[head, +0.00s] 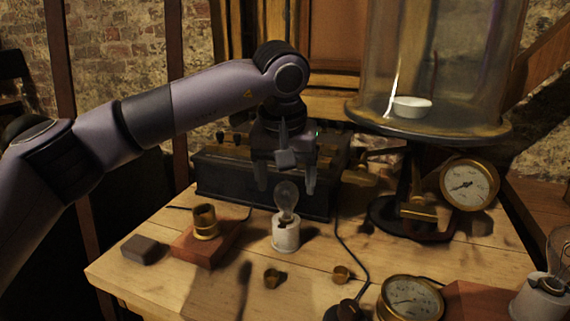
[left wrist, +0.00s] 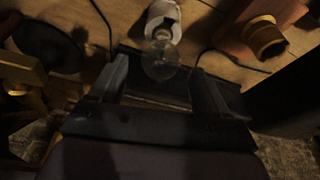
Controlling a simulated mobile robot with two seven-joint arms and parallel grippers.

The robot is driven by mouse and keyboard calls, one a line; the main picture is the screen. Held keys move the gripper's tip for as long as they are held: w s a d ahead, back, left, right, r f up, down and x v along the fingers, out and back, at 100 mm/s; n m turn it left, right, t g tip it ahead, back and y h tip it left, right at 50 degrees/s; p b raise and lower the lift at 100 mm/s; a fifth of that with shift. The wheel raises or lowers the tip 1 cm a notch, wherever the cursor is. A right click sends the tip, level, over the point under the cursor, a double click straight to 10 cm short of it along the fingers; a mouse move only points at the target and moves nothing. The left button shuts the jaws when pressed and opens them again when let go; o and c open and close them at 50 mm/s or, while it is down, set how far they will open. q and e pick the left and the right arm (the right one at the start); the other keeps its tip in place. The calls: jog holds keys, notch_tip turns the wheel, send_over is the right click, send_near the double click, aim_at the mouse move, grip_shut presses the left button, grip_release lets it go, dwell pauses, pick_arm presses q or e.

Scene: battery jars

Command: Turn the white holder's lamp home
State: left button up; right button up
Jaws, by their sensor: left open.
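The white holder (head: 286,234) stands upright on the wooden table, with a clear glass lamp (head: 287,197) standing in its top. My left gripper (head: 286,186) is open and points down at the lamp from above. In the left wrist view the lamp's glass (left wrist: 161,62) lies between the two spread fingers (left wrist: 158,85), and the white holder (left wrist: 163,18) shows beyond it. I cannot tell whether either finger touches the glass. The lamp's base is hidden in the holder. My right gripper is not in view.
A brass cup on a wooden block (head: 205,222) and a dark block (head: 145,249) stand left of the holder. A dark box (head: 262,183) stands close behind. A glass jar (head: 440,60) stands back right.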

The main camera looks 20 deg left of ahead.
pick_arm(q)
jog(key=shift+w+f, duration=0.1)
jog(key=shift+f, duration=0.3)
jog(key=c, duration=1.2)
jog(key=shift+r+m+p, duration=0.15)
jog(key=shift+m+p, duration=0.25)
jog(key=shift+c, duration=0.2)
jog(key=shift+m+h+p, duration=0.4)
jog(key=shift+m+p, duration=0.25)
jog(key=shift+m, duration=0.25)
jog(key=m+p, duration=0.1)
jog(key=m, duration=0.1)
jog(key=shift+m+h+p, duration=0.35)
jog(key=shift+m+h, duration=0.05)
jog(key=shift+m, duration=0.5)
jog(key=o, duration=1.3)
jog(key=shift+c, duration=0.2)
